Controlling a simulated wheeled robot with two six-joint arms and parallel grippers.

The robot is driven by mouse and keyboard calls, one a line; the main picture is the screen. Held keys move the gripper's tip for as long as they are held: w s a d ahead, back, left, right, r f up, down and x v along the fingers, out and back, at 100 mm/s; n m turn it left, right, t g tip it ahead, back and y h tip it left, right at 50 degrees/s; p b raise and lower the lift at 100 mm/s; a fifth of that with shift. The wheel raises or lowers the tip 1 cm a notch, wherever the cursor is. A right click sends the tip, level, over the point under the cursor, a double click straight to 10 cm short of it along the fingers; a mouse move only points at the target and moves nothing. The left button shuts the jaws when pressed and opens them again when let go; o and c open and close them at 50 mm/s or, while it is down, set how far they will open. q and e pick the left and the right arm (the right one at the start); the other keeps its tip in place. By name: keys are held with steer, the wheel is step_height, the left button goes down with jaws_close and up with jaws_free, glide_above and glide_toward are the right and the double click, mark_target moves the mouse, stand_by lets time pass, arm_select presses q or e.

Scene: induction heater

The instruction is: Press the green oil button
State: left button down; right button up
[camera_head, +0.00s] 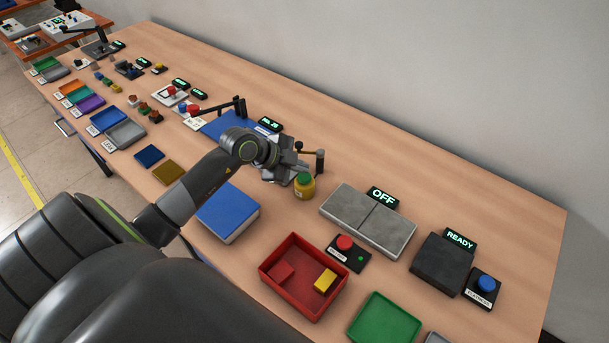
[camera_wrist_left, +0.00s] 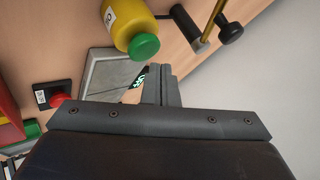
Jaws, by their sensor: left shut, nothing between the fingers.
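The oil bottle (camera_head: 303,190) is yellow with a green button (camera_head: 305,178) on top. It stands upright on the table, just right of my left gripper (camera_head: 291,166). In the left wrist view the bottle (camera_wrist_left: 126,14) and its green button (camera_wrist_left: 144,47) show at the top, left of the fingers. My left gripper (camera_wrist_left: 161,80) is shut and empty, and the button appears a little apart from it. My left arm and gripper hide part of the device behind them. My right gripper is not in view.
A lever post (camera_head: 320,160) stands close behind the bottle, and its black knob (camera_wrist_left: 230,28) shows in the wrist view. A grey two-plate unit (camera_head: 368,220) with an OFF display (camera_head: 383,197) lies to the right. A blue block (camera_head: 228,211) and red tray (camera_head: 291,291) are nearer.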

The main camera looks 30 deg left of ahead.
mark_target(300, 177)
arm_select(q)
steer(key=shift+f, duration=0.1)
stand_by(0.5)
steer(key=shift+f, duration=0.25)
steer(key=shift+f, duration=0.6)
stand_by(0.8)
steer(key=shift+r+p, duration=0.95)
steer(key=shift+p, duration=0.35)
step_height(300, 177, up, 5)
steer(key=p, duration=0.6)
steer(key=shift+r, duration=0.1)
